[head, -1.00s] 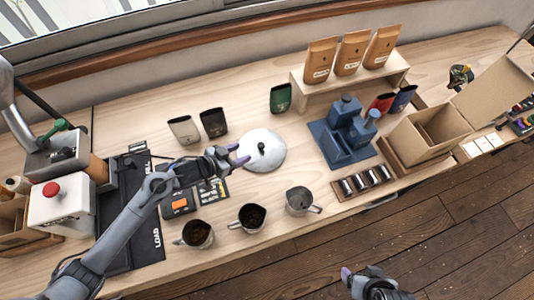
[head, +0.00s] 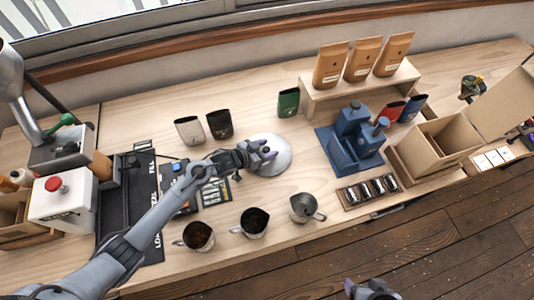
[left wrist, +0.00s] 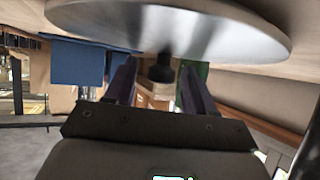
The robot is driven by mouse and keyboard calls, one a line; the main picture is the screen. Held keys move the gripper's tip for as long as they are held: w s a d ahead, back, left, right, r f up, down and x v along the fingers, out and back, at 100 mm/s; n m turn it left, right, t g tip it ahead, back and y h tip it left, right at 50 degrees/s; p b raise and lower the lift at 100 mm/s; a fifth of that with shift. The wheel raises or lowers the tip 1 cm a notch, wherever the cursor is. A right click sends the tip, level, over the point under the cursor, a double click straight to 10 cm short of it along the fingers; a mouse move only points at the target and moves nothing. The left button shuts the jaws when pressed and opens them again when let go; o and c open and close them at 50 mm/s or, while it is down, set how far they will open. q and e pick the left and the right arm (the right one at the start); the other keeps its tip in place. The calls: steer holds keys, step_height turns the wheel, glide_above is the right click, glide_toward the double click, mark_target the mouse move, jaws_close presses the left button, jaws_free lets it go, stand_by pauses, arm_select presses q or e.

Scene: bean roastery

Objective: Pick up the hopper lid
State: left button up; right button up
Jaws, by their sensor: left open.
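The hopper lid (head: 281,165) is a round silvery disc lying on the wooden table, partly covered by my left gripper in the head view. My left gripper (head: 266,150) is over the lid with its fingers open. In the left wrist view the lid (left wrist: 200,30) fills the top, and its dark knob (left wrist: 160,73) shows between the two open fingers, with gaps at its sides. I cannot tell whether a finger touches it. My right gripper (head: 369,290) is at the bottom edge, low and away from the table; its jaws are not clear.
Three metal cups, one of them the right cup (head: 304,205), stand along the front edge. A green pouch (head: 288,102) and a dark pouch (head: 220,124) stand behind the lid. A blue fixture (head: 350,140) stands to its right. Bare table surrounds the lid's back side.

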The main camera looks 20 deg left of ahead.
arm_select(q)
steer(key=shift+w+d+f, duration=0.1)
steer(key=shift+w+f, duration=0.05)
steer(key=shift+c, duration=0.4)
jaws_close()
